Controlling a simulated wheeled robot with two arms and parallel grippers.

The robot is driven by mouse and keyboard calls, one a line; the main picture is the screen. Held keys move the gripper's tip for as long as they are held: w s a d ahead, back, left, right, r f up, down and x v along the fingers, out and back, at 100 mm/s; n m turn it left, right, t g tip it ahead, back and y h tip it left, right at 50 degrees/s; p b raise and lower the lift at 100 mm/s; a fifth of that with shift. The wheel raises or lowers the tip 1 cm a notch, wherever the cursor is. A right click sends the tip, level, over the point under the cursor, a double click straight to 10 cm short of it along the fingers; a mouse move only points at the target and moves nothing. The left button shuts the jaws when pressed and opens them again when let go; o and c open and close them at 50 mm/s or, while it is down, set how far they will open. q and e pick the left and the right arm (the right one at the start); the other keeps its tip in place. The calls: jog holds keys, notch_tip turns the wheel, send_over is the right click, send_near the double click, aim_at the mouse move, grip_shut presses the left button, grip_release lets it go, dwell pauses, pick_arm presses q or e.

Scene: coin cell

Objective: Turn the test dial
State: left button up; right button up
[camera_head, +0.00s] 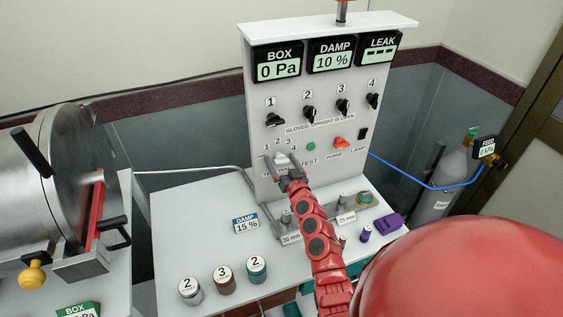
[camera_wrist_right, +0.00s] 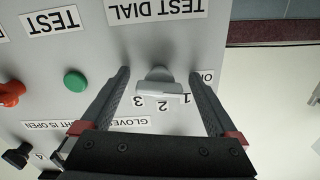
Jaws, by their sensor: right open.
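The test dial is a pale grey knob (camera_wrist_right: 160,88) on the upright panel (camera_head: 258,100), with the marks 1, 2, 3 beside it and a partly covered mark near 1. Its label, TEST DIAL, is upside down in the right wrist view. My right gripper (camera_wrist_right: 160,82) is open, with one finger on each side of the knob and visible gaps between. In the head view the right gripper (camera_head: 284,164) reaches the panel's lower left and partly covers the dial and its label. Which mark the dial points at is unclear. My left gripper is not in view.
A green button (camera_head: 311,146) and an orange-red purge knob (camera_head: 342,142) sit right of the dial. Black numbered knobs are above, under displays. Weights (camera_head: 256,270) and small parts stand on the white table (camera_head: 185,220). A steel chamber (camera_head: 45,190) is at left.

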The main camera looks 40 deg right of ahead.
jog(key=c, duration=1.4)
jog(key=shift+f+m, duration=0.1)
jog(key=shift+m, duration=0.2)
jog(key=m+b, duration=0.1)
jog(key=m, duration=0.2)
jog(key=shift+a+m, duration=0.1)
jog(key=shift+m, duration=2.1)
jog(key=o, duration=1.4)
jog(key=shift+s, duration=0.1)
